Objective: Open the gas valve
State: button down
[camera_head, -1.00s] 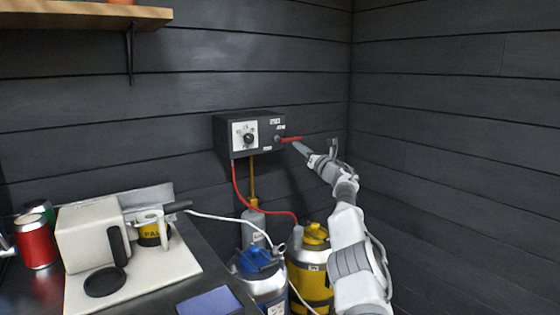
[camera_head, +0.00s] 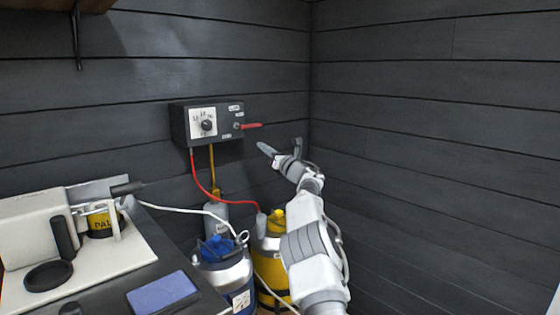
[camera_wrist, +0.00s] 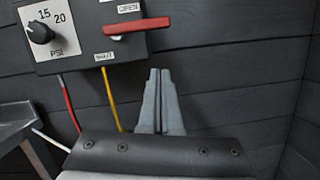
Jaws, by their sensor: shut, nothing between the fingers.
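The gas valve is a red lever (camera_head: 248,126) on the right part of the dark control box (camera_head: 181,126) on the back wall. The lever points right, roughly level. In the wrist view the red lever (camera_wrist: 137,27) lies just below a label reading OPEN, and a second label sits lower, below the lever's pivot; its text is hard to read. My gripper (camera_head: 264,147) is shut and empty, below and to the right of the lever and apart from it. In the wrist view my gripper's fingertips (camera_wrist: 160,72) are together, below the lever.
A dial (camera_head: 207,124) marked PSI sits left of the lever. A red hose (camera_head: 196,174) and a yellow line hang below the box. A blue-topped keg (camera_head: 220,265) and a yellow container (camera_head: 270,250) stand below. A counter with a machine (camera_head: 35,232) is at left.

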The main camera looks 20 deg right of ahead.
jog(key=v, duration=0.8)
jog(key=shift+d, duration=0.15)
dwell(0.5)
jog(key=s+d+r+m+h, duration=0.5)
jog(key=r+m+h, duration=0.3)
jog(key=m, duration=0.4)
jog(key=s+r+m+g+h, duration=0.1)
jog(key=s+m+g+h, duration=0.25)
jog(key=s+m, duration=0.65)
jog(key=s+a+f+m+g+y, duration=0.25)
jog(key=s+a+f+m, duration=0.35)
jog(key=s, duration=0.7)
jog(key=s+a+f+m+g+y, duration=0.1)
jog(key=s+a+f+m+g, duration=0.4)
jog(key=s+a, duration=0.6)
jog(key=s+a+f+m+g+y, duration=0.1)
jog(key=s+a+f+m+g, duration=0.5)
jog(key=s, duration=1)
notch_tip(320, 180, up, 25)
jog(key=n+t+p, duration=0.1)
jog(key=t+p, duration=0.2)
jog(key=p, duration=2.4)
jog(key=shift+w+d+r+n, duration=0.25)
jog(key=shift+d+n, duration=0.15)
jog(key=shift+d, duration=0.1)
